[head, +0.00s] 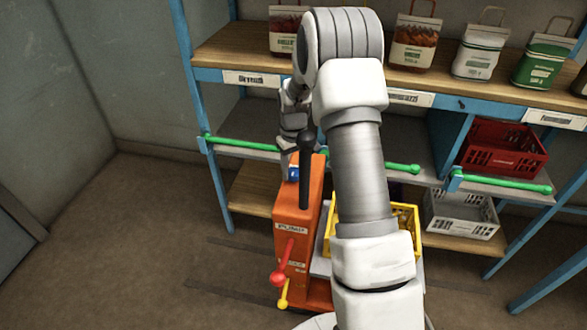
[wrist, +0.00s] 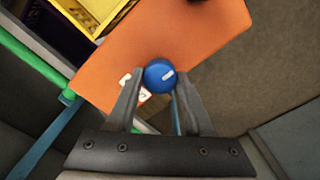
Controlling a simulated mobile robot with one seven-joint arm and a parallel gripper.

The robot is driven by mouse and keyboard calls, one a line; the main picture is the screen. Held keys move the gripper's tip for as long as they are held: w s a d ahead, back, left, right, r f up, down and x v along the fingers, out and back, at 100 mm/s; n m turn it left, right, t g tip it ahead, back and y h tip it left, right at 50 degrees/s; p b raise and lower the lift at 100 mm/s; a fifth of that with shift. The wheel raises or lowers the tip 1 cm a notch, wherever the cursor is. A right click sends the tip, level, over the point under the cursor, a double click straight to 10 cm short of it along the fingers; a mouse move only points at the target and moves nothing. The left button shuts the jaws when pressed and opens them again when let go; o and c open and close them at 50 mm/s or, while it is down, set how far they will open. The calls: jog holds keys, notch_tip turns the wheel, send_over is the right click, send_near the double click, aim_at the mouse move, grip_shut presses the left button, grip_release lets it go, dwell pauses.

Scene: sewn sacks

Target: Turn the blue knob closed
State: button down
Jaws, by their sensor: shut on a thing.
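The blue knob (wrist: 160,75) is round with a short white mark on its face, and sits on the orange pump housing (wrist: 120,45) in the wrist view. My gripper (wrist: 158,88) has its two fingers on either side of the knob and is shut on it. In the head view, a bit of blue (head: 293,173) shows on the far side of the orange pump unit (head: 295,215), below my wrist. A small white label with marks lies beside the left finger in the wrist view, partly covered.
The pump unit carries a black upright lever (head: 306,165), a red lever (head: 279,276) and a yellow lever (head: 284,295). Green rails (head: 245,145) run along the blue shelf front. A yellow crate (head: 405,215) stands beside the unit. Floor at left is clear.

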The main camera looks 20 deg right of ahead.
aim_at(294, 171)
jog(key=shift+c, duration=1.4)
grip_release()
notch_tip(294, 171, up, 18)
jog(key=p, duration=0.2)
jog(key=shift+f+p, duration=0.25)
jog(key=shift+p, duration=0.15)
jog(key=shift+r, duration=0.1)
jog(key=s+a+r+m+t+p, duration=0.1)
jog(key=s+a+r+p, duration=0.15)
jog(key=s+r, duration=0.5)
jog(key=s+a+r+t+p, duration=0.15)
jog(key=s+a+r, duration=0.25)
jog(key=s+r, duration=0.4)
jog(key=s+a+r+t+p, duration=0.1)
jog(key=s+a, duration=0.1)
jog(key=s, duration=0.5)
jog(key=s+a+r+m+t+p, duration=0.1)
jog(key=s+r+t, duration=0.1)
jog(key=s, duration=0.5)
jog(key=shift+s+a+p, duration=0.15)
jog(key=shift+a+p, duration=0.15)
jog(key=shift+a, duration=0.1)
